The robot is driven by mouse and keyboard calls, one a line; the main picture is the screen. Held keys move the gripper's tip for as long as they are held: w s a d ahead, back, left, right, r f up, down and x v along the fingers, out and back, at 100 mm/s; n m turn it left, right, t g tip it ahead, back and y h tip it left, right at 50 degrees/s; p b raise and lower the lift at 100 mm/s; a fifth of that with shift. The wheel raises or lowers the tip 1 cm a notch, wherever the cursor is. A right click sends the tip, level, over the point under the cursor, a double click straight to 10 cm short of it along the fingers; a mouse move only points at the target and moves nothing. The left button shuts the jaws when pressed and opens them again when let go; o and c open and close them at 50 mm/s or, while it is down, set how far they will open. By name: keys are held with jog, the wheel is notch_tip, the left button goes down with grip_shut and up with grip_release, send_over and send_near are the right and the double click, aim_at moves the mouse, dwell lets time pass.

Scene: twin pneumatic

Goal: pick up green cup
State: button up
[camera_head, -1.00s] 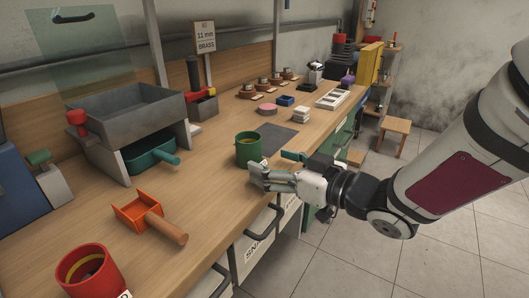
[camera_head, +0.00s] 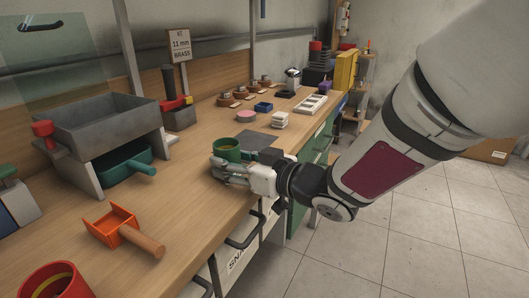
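The green cup (camera_head: 227,147) stands upright near the front edge of the workbench in the head view. Its rim and upper side show. My gripper (camera_head: 222,172) reaches in from the right at the cup, its grey fingers overlapping the cup's lower part and hiding it. The fingers lie in front of or beside the cup. I cannot tell whether they touch it, or how far apart they are.
An orange scoop (camera_head: 108,226) with a wooden handle and a red cup (camera_head: 56,284) are on the bench (camera_head: 188,222) to the left. A grey bin (camera_head: 110,125) on supports stands behind, with a green scoop (camera_head: 122,165) under it. White blocks (camera_head: 279,119) sit farther right.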

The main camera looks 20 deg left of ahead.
aim_at(218, 142)
jog(key=shift+r, duration=0.1)
jog(key=shift+c, duration=0.5)
jog(key=shift+r, duration=0.45)
notch_tip(218, 142, up, 3)
jog(key=shift+s+d+p, duration=0.1)
jog(key=shift+p, duration=0.85)
jog(key=s+d+b, duration=0.7)
jog(key=s, duration=0.6)
jog(key=shift+s+r, duration=0.4)
